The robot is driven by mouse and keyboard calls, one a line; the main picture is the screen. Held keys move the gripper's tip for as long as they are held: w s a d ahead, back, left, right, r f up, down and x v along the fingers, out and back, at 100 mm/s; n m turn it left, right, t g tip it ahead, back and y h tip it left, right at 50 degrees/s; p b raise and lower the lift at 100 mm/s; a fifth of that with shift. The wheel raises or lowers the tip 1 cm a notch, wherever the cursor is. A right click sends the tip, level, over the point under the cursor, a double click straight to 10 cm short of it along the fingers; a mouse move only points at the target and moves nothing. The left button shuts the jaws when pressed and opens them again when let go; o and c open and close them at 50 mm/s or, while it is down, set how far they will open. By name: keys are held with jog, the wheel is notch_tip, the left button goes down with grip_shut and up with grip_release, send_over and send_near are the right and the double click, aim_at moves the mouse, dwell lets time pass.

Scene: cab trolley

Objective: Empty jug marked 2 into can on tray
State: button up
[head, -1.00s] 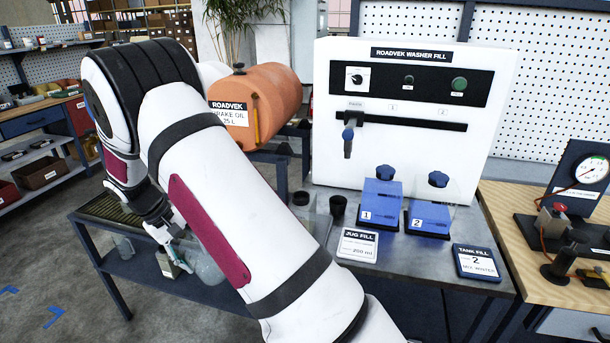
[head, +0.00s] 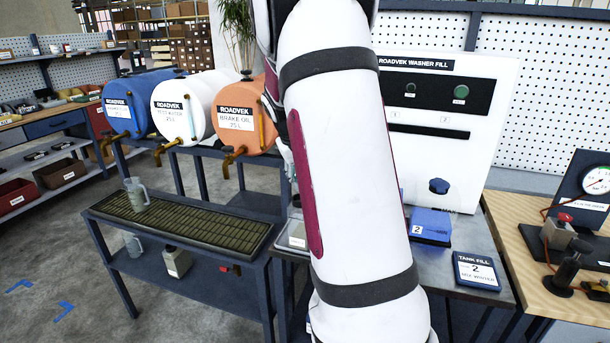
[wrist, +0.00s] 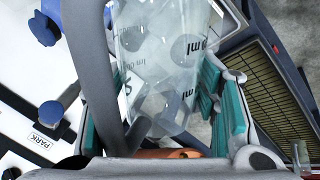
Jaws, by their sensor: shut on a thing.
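My gripper (wrist: 160,95) is shut on a clear jug (wrist: 165,60) with printed "ml" marks, held between teal pads in the wrist view. Its number mark cannot be read. In the head view my arm hides the gripper and this jug. A pale, partly hidden thing (head: 297,229), perhaps the can, stands on a light tray (head: 284,246) just left of my arm; I cannot tell its shape. A greyish jug with a handle (head: 137,195) stands on the slatted drip grate (head: 215,229) at left.
Blue, white and orange drums (head: 235,112) with brass taps stand behind the grate. The washer fill panel (head: 450,130), a blue block marked 2 (head: 431,226) and the tank fill card (head: 477,270) are right of my arm. A beige can (head: 176,262) sits on the lower shelf.

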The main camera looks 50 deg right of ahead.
jog(key=shift+s+a+r+m+t+h+b, duration=0.1)
jog(key=shift+r+m+t+h+b, duration=0.3)
jog(key=shift+t+b, duration=0.55)
jog(key=shift+r+t+b, duration=0.25)
jog(key=shift+r+b, duration=0.1)
jog(key=shift+b, duration=0.4)
jog(key=t+h+b, duration=0.1)
jog(key=b, duration=0.2)
jog(key=r+t+b, duration=0.1)
jog(key=b, duration=0.1)
jog(key=shift+s+a+r+m+h+b, duration=0.1)
jog(key=shift+s+r+m+h+b, duration=0.1)
jog(key=shift+s+m+h+b, duration=0.15)
jog(key=t+h+b, duration=0.1)
jog(key=b, duration=0.3)
jog(key=m+t+h+b, duration=0.1)
jog(key=t+b, duration=0.1)
jog(key=b, duration=0.3)
jog(key=t+h+b, duration=0.1)
jog(key=t+b, duration=0.1)
jog(key=b, duration=0.3)
jog(key=shift+w+r, duration=0.35)
jog(key=shift+w, duration=0.05)
jog(key=b, duration=0.3)
jog(key=m+t+h+b, duration=0.1)
jog(key=b, duration=0.2)
jog(key=shift+w+d+r+t+h+b, duration=0.2)
jog(key=shift+t+h+b, duration=0.1)
jog(key=shift+b, duration=0.1)
